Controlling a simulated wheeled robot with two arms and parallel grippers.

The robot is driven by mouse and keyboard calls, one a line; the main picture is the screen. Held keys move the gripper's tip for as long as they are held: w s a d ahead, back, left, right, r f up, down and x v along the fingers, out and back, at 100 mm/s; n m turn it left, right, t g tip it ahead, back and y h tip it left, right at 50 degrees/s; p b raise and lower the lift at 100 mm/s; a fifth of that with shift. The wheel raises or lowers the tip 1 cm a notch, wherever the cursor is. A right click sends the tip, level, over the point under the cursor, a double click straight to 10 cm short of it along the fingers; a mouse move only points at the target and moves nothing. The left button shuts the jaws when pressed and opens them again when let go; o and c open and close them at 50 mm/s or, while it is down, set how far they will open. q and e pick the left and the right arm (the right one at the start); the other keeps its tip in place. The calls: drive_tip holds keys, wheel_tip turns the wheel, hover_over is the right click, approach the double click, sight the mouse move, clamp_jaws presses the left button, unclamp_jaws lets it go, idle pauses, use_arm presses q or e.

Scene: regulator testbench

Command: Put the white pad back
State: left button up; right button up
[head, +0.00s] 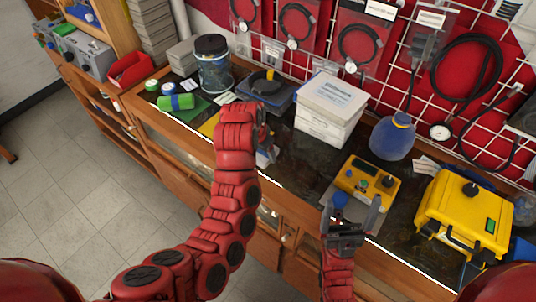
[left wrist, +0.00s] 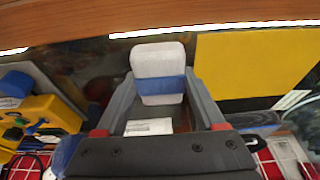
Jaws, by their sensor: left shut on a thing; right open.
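The white pad (left wrist: 158,62) has a blue band (left wrist: 160,85) around its middle. In the left wrist view it sits between the two grey fingers of my left gripper (left wrist: 160,95), which is shut on it. In the head view my left gripper (head: 264,152) is over the front part of the dark counter, largely hidden by my own red arm; only a small white and blue bit (head: 268,157) of the pad shows. My right gripper (head: 352,208) is open and empty, in front of the yellow handheld device (head: 368,182).
A yellow mat (left wrist: 252,62) lies beside the pad in the left wrist view. A white box (head: 329,112), a blue bottle (head: 393,136), a black-lidded jar (head: 213,68) and a yellow case (head: 465,215) stand on the counter. Gauges and hoses hang on the wall grid behind.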

use_arm(q)
drive_tip(key=w, duration=0.1)
drive_tip(key=w+d+p, duration=0.1)
drive_tip(key=w, duration=0.1)
drive_tip(key=shift+w+r, duration=0.1)
drive_tip(key=shift+w, duration=0.05)
drive_tip(key=shift+w+d+f, duration=0.1)
drive_tip(key=shift+w+f, duration=0.1)
drive_tip(key=shift+w, duration=0.4)
wheel_tip(320, 180, down, 3)
drive_tip(key=shift+r+p, duration=0.1)
drive_tip(key=shift+p, duration=1.15)
drive_tip(key=shift+f, duration=0.4)
drive_tip(key=shift+f, duration=0.2)
drive_tip(key=o, duration=1.4)
drive_tip(key=shift+r, duration=0.1)
